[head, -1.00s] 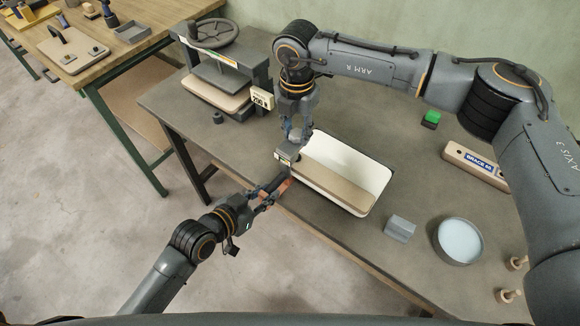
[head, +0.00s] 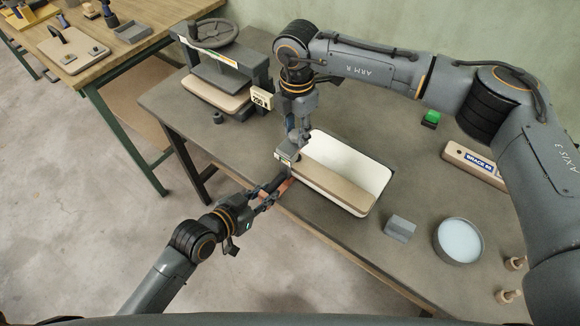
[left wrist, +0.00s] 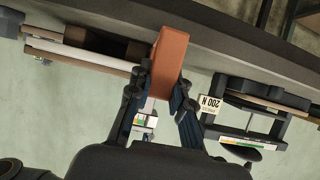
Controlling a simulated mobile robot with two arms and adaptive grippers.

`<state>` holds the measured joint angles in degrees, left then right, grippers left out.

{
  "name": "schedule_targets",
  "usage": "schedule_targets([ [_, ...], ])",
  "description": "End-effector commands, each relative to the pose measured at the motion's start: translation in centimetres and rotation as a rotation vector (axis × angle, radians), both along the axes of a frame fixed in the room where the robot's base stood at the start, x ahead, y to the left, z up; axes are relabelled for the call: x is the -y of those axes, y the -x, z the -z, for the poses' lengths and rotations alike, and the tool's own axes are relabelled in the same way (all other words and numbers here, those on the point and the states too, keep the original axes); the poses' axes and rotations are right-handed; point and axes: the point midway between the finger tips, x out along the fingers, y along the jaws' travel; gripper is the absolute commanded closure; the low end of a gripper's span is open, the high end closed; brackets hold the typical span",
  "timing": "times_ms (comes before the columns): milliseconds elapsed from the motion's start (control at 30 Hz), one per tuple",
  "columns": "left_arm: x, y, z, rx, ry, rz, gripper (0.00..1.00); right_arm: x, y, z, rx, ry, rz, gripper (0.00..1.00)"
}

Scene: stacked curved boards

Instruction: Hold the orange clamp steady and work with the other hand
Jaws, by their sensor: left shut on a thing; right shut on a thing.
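The orange clamp (left wrist: 168,60) sits between the fingers of my left gripper (left wrist: 160,98) in the left wrist view. In the head view the clamp (head: 285,187) is a small orange-brown piece at the table's front edge, and my left gripper (head: 268,197) is shut on it. My right gripper (head: 297,138) points down and is shut on a small grey block with a pale label (head: 287,154), just above the clamp. A white board with rounded corners (head: 350,155) and a tan strip lies right beside the block. The grip contact is partly hidden.
A press with a handwheel (head: 212,34) and a 200 N sign (head: 261,97) stands at the back left. A grey block (head: 400,228), a round dish (head: 458,241), wooden pegs (head: 508,296) and a labelled bar (head: 474,162) lie to the right. The front-left tabletop is mostly clear.

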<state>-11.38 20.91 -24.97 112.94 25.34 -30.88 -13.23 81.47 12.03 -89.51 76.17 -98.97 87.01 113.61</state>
Motion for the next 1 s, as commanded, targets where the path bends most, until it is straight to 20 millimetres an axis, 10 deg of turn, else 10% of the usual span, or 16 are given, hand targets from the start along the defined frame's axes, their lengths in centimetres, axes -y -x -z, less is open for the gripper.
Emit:
schedule_targets([
  [167,0.0,0.0,-0.1,0.002,0.001,0.000,1.00,0.0,0.0,0.0,0.002,-0.002,0.068,0.90],
  [200,0.0,0.0,-0.1,0.002,0.001,0.000,1.00,0.0,0.0,0.0,0.002,-0.002,0.067,0.61],
  [267,0.0,0.0,-0.1,0.002,0.001,0.000,1.00,0.0,0.0,0.0,0.002,-0.002,0.066,0.53],
  [1000,0.0,0.0,-0.1,0.002,0.001,0.000,1.00,0.0,0.0,-3.7,0.003,-0.002,0.064,0.53],
])
